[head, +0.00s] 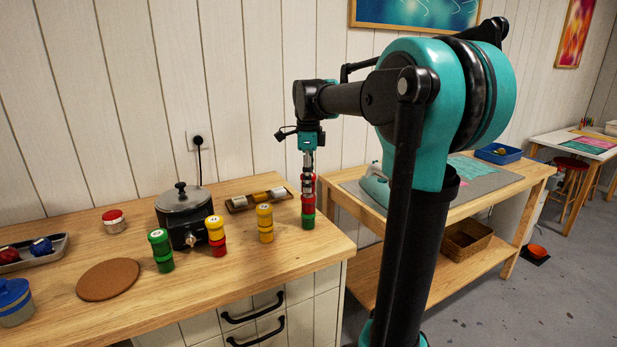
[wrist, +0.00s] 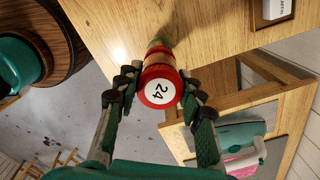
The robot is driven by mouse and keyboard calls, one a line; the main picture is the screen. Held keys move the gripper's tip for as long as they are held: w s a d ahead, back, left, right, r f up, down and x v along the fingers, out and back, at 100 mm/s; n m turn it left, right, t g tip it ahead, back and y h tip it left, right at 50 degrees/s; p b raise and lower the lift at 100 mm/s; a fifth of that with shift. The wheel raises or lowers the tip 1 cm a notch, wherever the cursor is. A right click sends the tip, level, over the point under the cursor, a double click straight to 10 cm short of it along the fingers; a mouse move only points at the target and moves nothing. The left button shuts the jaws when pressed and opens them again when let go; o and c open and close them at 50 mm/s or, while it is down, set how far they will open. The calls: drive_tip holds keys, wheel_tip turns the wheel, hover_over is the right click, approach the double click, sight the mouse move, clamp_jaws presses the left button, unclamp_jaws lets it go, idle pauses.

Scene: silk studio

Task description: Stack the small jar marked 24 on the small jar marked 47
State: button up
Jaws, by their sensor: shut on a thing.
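The jar marked 24 (wrist: 158,92) has a red lid with a white disc and sits between the fingers of my gripper (wrist: 154,95) in the wrist view. My gripper (head: 308,180) points down at the right end of the wooden table in the head view. Below it is a red and green column (head: 308,211), with a green part at the bottom. Green also shows beyond the held jar in the wrist view (wrist: 157,44). I cannot read 47 on any jar, and I cannot tell whether the held jar touches what is under it.
To the left stand a green stack (head: 161,251), a yellow-on-red stack (head: 215,236) and a yellow stack (head: 265,223). A dark pot (head: 183,212) and a wooden tray (head: 238,207) are behind. The table's right edge is close to the column.

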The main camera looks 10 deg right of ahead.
drive_tip(key=shift+f, duration=0.6)
idle(0.4)
drive_tip(key=o, duration=1.3)
drive_tip(key=shift+c, duration=0.2)
